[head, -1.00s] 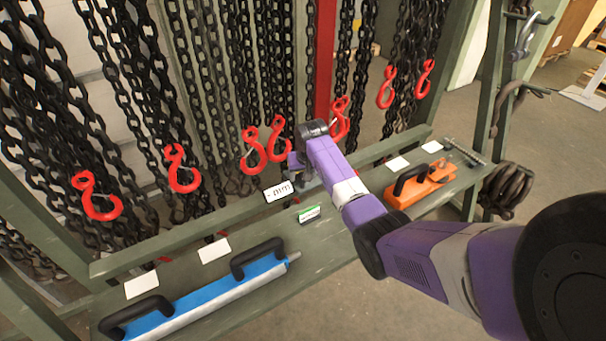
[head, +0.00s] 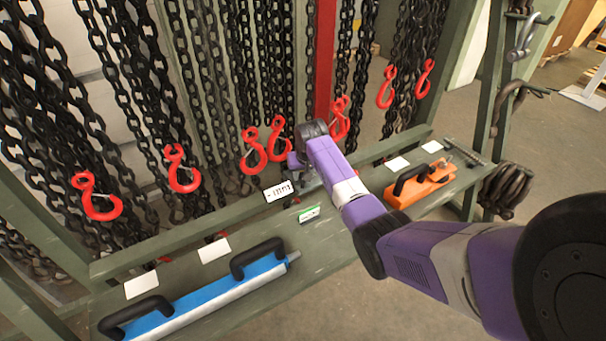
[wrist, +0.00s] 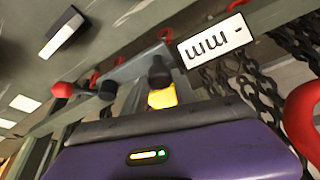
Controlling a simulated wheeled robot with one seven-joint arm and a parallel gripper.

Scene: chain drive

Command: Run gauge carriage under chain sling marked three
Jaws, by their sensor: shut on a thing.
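My gripper (head: 303,163) is at the rack's front, beside the red hooks near the middle. In the wrist view its purple body fills the bottom edge. It is shut on a black-knobbed part (wrist: 160,73) with yellow below it, seemingly the gauge carriage; the grip itself is mostly hidden. A grey bar (wrist: 130,70) lies beyond. A white plate with black marks (head: 278,191) is just left of the gripper and shows upside down in the wrist view (wrist: 211,41). Chain slings with red hooks (head: 253,150) hang behind. I cannot read which sling is marked three.
A blue bar with black handles (head: 215,296) lies on the shelf at left, an orange block (head: 420,187) at right. A small white-and-green box (head: 309,213) lies between. White cards (head: 214,250) line the shelf. A red hook (wrist: 304,118) is close by the wrist at right.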

